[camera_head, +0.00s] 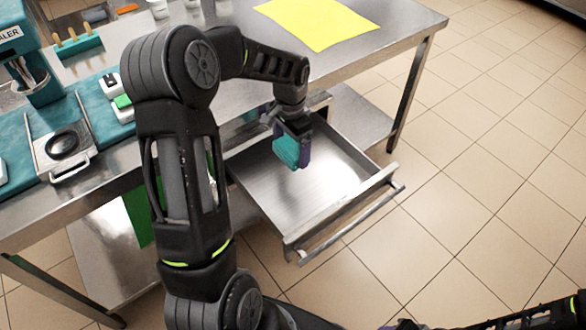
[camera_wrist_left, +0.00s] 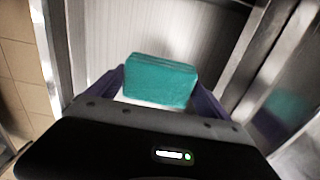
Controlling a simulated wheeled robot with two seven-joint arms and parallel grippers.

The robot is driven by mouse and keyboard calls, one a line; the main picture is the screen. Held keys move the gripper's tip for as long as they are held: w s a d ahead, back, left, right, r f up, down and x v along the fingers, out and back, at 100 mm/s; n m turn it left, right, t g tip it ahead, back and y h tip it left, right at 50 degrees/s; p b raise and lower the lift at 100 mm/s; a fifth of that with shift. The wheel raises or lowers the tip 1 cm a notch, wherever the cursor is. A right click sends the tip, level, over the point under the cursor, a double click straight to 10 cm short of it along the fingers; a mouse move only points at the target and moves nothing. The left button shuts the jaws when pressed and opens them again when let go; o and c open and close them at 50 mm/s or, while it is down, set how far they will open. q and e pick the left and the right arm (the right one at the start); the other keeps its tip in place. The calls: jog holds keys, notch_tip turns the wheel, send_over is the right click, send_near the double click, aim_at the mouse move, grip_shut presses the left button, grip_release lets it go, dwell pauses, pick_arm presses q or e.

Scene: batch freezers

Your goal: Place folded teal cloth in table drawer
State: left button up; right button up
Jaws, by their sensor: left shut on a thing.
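The folded teal cloth (camera_head: 287,151) is held by my left gripper (camera_head: 296,150) over the open table drawer (camera_head: 335,180). In the left wrist view the cloth (camera_wrist_left: 161,78) sits between the two purple fingers of the left gripper (camera_wrist_left: 165,95), which are shut on it. The drawer is pulled out from under the steel table, and its metal floor (camera_wrist_left: 130,30) looks empty. I cannot tell how far the cloth is above the drawer floor. My right arm (camera_head: 500,318) shows only at the bottom right edge, and its gripper is not clearly seen.
The steel table (camera_head: 400,25) carries a yellow sheet (camera_head: 318,20) at the back. A scale-like device (camera_head: 62,148), a teal rack (camera_head: 78,45) and a teal machine (camera_head: 35,60) stand on the left. The drawer handle (camera_head: 355,222) juts out over the free tiled floor (camera_head: 480,170).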

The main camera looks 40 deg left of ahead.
pick_arm(q)
send_over(291, 179)
notch_tip(291, 179, down, 6)
jog(key=shift+w+f+b, duration=0.1)
jog(key=shift+b, duration=0.2)
jog(key=shift+f, duration=0.1)
jog(key=shift+f, duration=1.75)
jog(key=shift+f+b, duration=0.15)
jog(key=shift+b, duration=0.2)
jog(key=o, duration=1.2)
jog(key=shift+o, duration=0.2)
notch_tip(291, 179, up, 12)
jog(key=shift+r+p, duration=0.15)
jog(key=shift+p, duration=0.6)
